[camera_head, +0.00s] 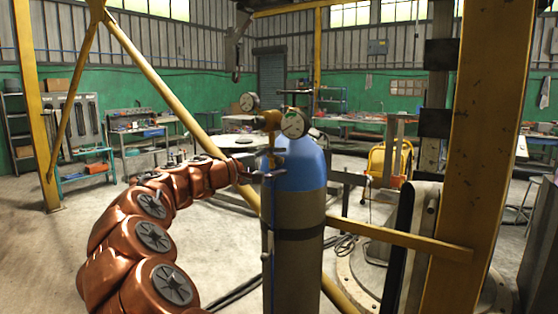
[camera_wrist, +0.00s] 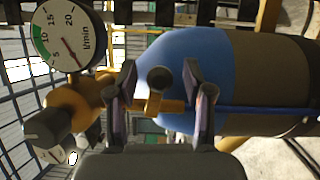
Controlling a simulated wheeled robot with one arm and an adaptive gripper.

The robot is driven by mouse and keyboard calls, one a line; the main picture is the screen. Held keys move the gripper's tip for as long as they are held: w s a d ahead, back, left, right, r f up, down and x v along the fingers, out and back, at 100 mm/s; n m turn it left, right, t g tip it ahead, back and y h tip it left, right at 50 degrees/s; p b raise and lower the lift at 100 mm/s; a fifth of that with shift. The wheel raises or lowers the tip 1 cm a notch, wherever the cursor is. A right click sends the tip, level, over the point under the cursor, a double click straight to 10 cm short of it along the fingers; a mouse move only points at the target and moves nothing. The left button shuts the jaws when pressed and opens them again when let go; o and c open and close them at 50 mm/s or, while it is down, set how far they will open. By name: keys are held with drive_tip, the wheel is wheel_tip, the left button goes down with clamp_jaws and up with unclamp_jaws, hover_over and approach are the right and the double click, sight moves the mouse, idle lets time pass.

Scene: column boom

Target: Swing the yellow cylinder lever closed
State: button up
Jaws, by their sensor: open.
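The gas cylinder (camera_head: 293,200) stands upright in the middle of the head view, grey-brown with a blue top. A brass-yellow valve and regulator with round gauges (camera_head: 294,124) sit above it. In the wrist view a short yellow lever-like part (camera_wrist: 167,106) shows between my two fingers, beside a dark round knob (camera_wrist: 160,78). My gripper (camera_wrist: 160,88) is open, its fingers on either side of this part; I cannot tell whether they touch it. In the head view my gripper (camera_head: 264,175) is at the valve below the gauges, small and partly hard to make out.
A yellow diagonal brace (camera_head: 165,90) runs behind my arm and the cylinder. A yellow bar (camera_head: 400,238) runs from the cylinder to a thick yellow post (camera_head: 485,130) at the right.

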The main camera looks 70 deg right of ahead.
drive_tip(key=shift+s+d, duration=0.15)
drive_tip(key=shift+d, duration=0.15)
drive_tip(key=shift+c, duration=0.4)
clamp_jaws()
